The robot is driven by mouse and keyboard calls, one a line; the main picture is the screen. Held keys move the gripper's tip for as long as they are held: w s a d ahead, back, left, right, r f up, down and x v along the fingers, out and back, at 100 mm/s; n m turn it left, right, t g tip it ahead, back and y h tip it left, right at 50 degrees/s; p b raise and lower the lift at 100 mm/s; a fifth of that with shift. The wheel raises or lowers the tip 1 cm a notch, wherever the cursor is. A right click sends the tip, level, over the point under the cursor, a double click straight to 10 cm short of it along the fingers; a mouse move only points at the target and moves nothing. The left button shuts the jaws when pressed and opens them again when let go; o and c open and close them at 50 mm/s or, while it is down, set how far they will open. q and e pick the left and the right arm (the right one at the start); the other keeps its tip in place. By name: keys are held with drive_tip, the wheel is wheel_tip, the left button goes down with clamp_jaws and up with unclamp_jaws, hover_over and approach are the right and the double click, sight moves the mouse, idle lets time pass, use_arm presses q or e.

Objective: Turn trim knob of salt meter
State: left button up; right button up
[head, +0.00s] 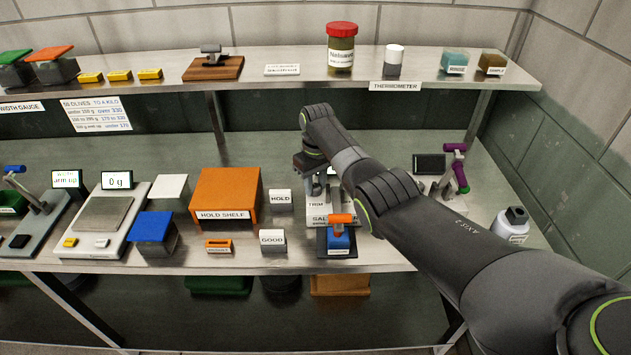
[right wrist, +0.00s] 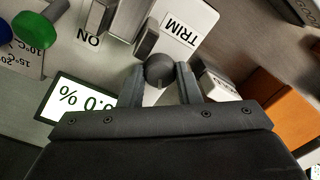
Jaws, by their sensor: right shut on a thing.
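The salt meter (head: 318,214) stands on the bench right of centre in the head view, partly hidden behind my right arm. In the right wrist view its dark round trim knob (right wrist: 160,69) is beside a white TRIM label (right wrist: 182,30). My right gripper (right wrist: 160,82) is shut on the knob, one finger on each side. It also shows in the head view (head: 318,184), above the meter. The meter's screen (right wrist: 80,106) appears upside down and shows what looks like 0.0 %, partly covered by my gripper. My left gripper is not in view.
An orange hold shelf (head: 227,190) and white HOLD (head: 280,200) and GOOD (head: 272,240) blocks stand left of the meter. A blue block with an orange handle (head: 340,232) is in front. A white bottle (head: 511,226) and a purple-handled tool (head: 455,168) stand right.

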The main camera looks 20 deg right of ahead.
sight(317, 185)
drive_tip(key=o, duration=1)
drive_tip(key=shift+r, duration=0.1)
drive_tip(key=shift+w+d+r, duration=0.1)
drive_tip(key=shift+d+r, duration=0.05)
drive_tip(key=shift+r, duration=4.2)
drive_tip(key=shift+d+r, duration=0.1)
drive_tip(key=shift+r, duration=4.2)
